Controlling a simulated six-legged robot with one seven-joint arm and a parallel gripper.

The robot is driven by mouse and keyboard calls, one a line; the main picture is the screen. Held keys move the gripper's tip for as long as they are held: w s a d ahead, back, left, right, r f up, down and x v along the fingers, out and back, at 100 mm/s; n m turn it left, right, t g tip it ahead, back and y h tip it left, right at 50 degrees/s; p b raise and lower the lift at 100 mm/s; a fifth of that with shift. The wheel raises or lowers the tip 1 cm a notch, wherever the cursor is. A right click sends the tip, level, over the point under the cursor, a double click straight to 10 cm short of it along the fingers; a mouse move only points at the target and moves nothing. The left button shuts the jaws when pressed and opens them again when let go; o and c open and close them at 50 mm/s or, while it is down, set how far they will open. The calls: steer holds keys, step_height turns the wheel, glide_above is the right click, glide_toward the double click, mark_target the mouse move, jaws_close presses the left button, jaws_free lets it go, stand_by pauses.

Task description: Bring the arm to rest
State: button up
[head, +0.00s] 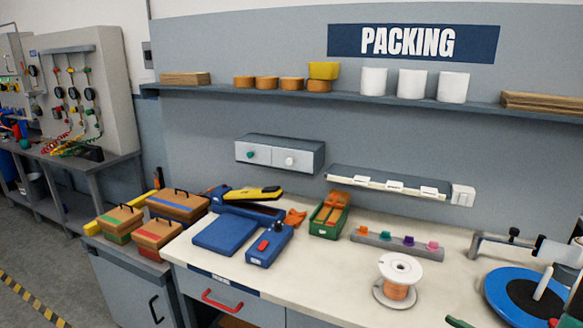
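My gripper cannot be made out in the head view, and no part that I can surely call my arm shows. The packing bench (335,285) runs across the lower right of the view. A white spool with orange wire (397,290) stands near its front edge. A blue disc with a dark centre (522,297) lies at the right, with a pale rod standing up from it. A grey bar with a dark knob (510,240) reaches toward a white part behind the disc, cut off by the right edge.
A blue flat plate (222,236), a blue box (269,246), a green tray (328,222) and a rail with coloured knobs (395,243) occupy the bench. Orange-brown cases (178,205) stand at left. A shelf (350,97) spans the wall. The bench front between drawer and spool is clear.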

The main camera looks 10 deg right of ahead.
steer(key=s+a+r+n+g+y, duration=0.1)
steer(key=a+r+n+g, duration=0.2)
steer(key=a+n+g, duration=0.6)
steer(key=s+a+r+n+g, duration=0.1)
steer(key=a+r+n+g, duration=0.35)
steer(key=a, duration=0.75)
steer(key=s+a+r+n+t+h, duration=0.4)
steer(key=n+h, duration=0.4)
steer(key=n, duration=0.7)
step_height(320, 180, up, 3)
steer(key=shift+s+a+f, duration=0.2)
steer(key=shift+s+a, duration=0.55)
steer(key=shift+a, duration=0.1)
